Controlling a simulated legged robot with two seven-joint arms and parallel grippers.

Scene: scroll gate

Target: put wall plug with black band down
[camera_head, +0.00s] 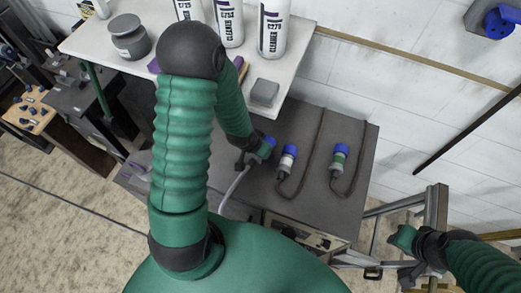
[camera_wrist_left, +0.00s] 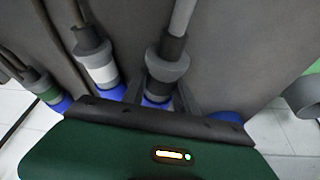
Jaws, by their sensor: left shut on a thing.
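My left gripper (camera_head: 255,158) is shut on the wall plug with black band (camera_head: 268,146), over the left part of the grey bench top. In the left wrist view this plug (camera_wrist_left: 166,68) sits between the fingers, with a grey collar, a dark band and a blue end partly hidden by the gripper (camera_wrist_left: 160,98). I cannot tell if it touches the bench. A plug with a white band (camera_head: 289,158) and one with a green band (camera_head: 339,160) lie to its right, apart from it. My right gripper (camera_head: 412,258) is at the lower right, by a metal frame; its jaws are unclear.
The grey bench top (camera_head: 355,210) has free room around the plugs, and their cables lie on it. A white table (camera_head: 300,62) behind carries white bottles (camera_head: 272,30), a grey jar (camera_head: 129,38) and a grey block (camera_head: 264,92). A metal frame (camera_head: 375,235) stands at right.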

